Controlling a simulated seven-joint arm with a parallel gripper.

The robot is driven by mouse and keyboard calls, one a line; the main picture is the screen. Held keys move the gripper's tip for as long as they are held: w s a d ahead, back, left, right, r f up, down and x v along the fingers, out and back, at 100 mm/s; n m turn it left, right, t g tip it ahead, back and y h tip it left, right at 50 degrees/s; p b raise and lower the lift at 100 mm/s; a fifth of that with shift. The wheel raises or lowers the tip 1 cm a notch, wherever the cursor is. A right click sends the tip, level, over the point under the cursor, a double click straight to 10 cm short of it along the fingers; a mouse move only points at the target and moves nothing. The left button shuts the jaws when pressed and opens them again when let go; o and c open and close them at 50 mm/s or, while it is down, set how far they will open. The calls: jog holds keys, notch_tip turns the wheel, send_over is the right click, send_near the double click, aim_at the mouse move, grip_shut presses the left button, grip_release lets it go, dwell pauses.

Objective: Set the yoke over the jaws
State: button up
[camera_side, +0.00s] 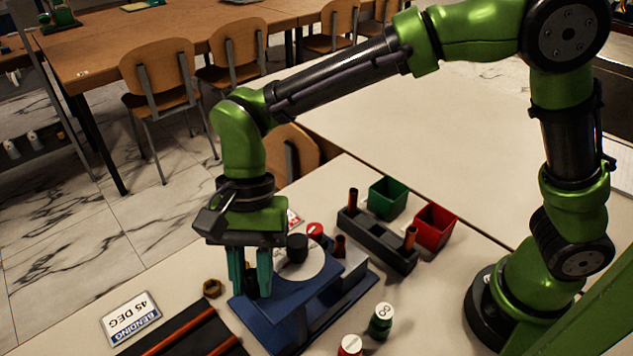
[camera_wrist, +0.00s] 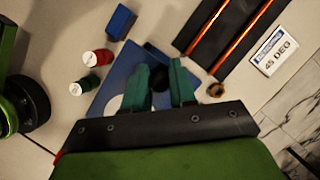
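My gripper (camera_side: 250,288) points down over the left end of a blue rig (camera_side: 318,318) with a pale round dial (camera_side: 318,262) and a black knob (camera_side: 297,248). Its two green fingers stand apart. A dark piece shows between them, also in the wrist view, where the gripper (camera_wrist: 162,68) has a dark round piece (camera_wrist: 160,78) in the gap. I cannot tell whether the fingers grip it or only stand around it. I cannot make out for certain which part is the yoke or the jaws; the fingers hide part of that end.
A green bin (camera_side: 388,198), a red bin (camera_side: 436,226) and a dark rack (camera_side: 375,240) with copper pieces stand behind. A brass nut (camera_side: 212,288), a bending sign (camera_side: 131,318) and a rod tray (camera_side: 185,335) lie left.

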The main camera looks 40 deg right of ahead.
aim_at(308, 258)
grip_shut()
jog(key=d, duration=1)
jog(key=shift+d, duration=0.1)
jog(key=shift+o, duration=1.1)
grip_release()
jog(key=shift+o, duration=0.9)
jog(key=v, duration=1.7)
